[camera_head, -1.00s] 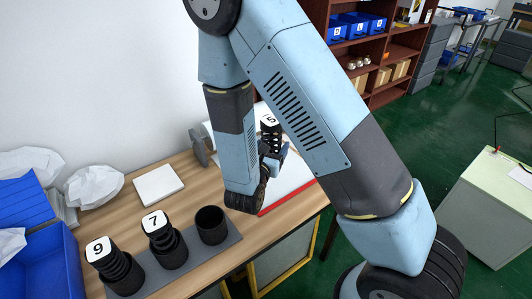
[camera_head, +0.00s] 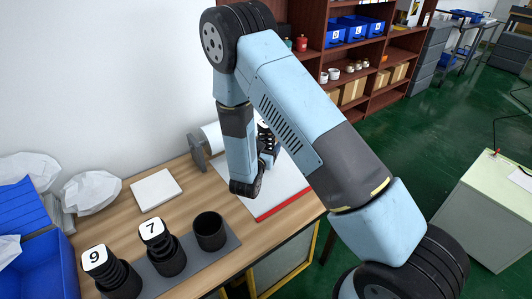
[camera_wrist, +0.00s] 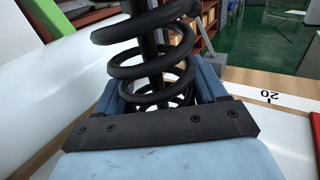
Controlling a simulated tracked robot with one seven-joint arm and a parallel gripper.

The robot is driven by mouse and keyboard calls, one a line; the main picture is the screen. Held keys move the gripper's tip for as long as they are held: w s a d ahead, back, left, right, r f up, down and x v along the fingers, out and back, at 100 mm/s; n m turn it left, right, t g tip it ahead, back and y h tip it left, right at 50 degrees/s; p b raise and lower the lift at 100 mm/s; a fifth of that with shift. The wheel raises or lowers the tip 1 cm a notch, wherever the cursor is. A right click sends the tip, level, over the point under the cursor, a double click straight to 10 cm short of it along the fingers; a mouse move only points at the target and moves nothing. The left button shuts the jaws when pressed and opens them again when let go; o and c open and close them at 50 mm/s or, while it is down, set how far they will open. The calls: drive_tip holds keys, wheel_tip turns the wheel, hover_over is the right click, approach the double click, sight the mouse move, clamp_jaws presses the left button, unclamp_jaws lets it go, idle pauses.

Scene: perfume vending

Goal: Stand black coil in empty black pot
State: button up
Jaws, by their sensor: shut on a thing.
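My gripper (camera_head: 269,153) is over the white board, partly hidden behind my forearm in the head view. It is shut on a black coil (camera_wrist: 150,72), which stands up between the blue fingers in the wrist view. In the head view only part of this coil (camera_head: 264,133) shows beside my forearm. The empty black pot (camera_head: 210,232) stands open at the right end of a grey strip on the wooden table, apart from and nearer than my gripper.
Two black pots with coils numbered 7 (camera_head: 153,231) and 9 (camera_head: 96,259) stand left of the empty pot on the grey strip (camera_head: 190,264). A white board (camera_head: 262,198) with a red edge lies at right. A white tile (camera_head: 156,189) and a blue bin (camera_head: 48,275) are at left.

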drive_tip(key=shift+w+d+f, duration=0.1)
drive_tip(key=shift+w+f, duration=0.4)
drive_tip(key=shift+f, duration=0.1)
wheel_tip(320, 180, down, 3)
drive_tip(key=shift+w+f, duration=0.15)
drive_tip(key=o, duration=1.3)
drive_tip(key=shift+c, duration=0.2)
drive_tip(key=shift+v, duration=3.8)
